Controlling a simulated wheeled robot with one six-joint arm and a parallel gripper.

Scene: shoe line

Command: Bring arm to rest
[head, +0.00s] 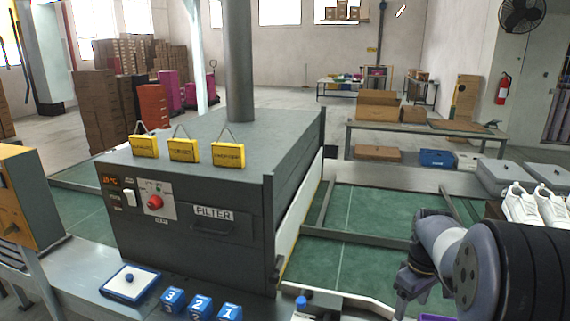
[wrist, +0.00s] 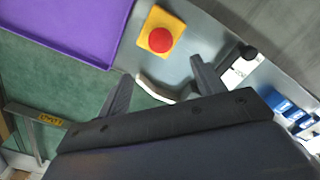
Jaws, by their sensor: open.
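My arm reaches in from the right edge of the head view, and my gripper (head: 405,290) hangs low over the line's right side, partly hidden by my arm. In the wrist view my gripper (wrist: 162,80) shows two dark fingers spread apart with nothing between them. Beyond the fingertips are a red button on a yellow base (wrist: 160,40) and a curved white strip (wrist: 160,90). I cannot tell how far the fingers are from them.
A grey filter machine (head: 240,240) with yellow tags stands left of my arm. Blue numbered blocks (head: 200,304) and a white-and-blue tray (head: 112,284) lie in front. White shoes (head: 522,205) stand at right. A purple surface (wrist: 70,25) lies beside the button. Green belt (head: 375,225) is bare behind my gripper.

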